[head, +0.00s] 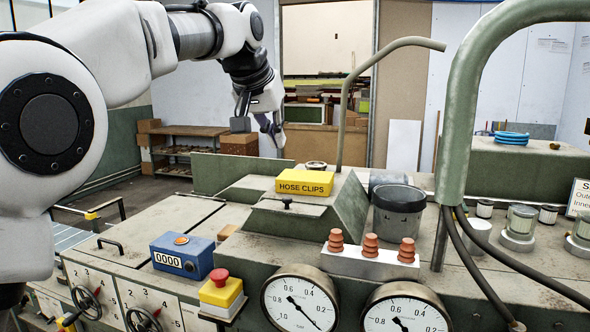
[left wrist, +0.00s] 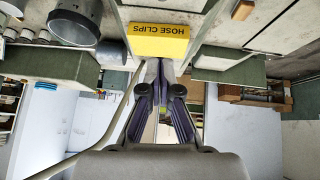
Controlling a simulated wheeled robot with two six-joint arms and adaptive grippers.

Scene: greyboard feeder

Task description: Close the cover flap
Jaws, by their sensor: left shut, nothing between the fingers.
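A green panel (head: 222,173) stands upright at the back of the feeder, left of the yellow HOSE CLIPS box (head: 304,183). It looks like the raised cover flap, but I cannot tell for certain. In the left wrist view, which is upside down, the panel (left wrist: 228,67) is right of the yellow box (left wrist: 158,41). My left gripper (head: 274,141) hangs fingers down above and behind the feeder, apart from the panel and box in the head view. Its fingers (left wrist: 161,72) are shut and empty. My right gripper is not in view.
A bent green pipe (head: 344,110) rises behind the yellow box, and a thick green pipe (head: 458,130) arches at the right. A dark bucket (head: 398,212), red insulators (head: 371,247) and a blue counter (head: 182,255) stand on the machine. The left top surface is mostly clear.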

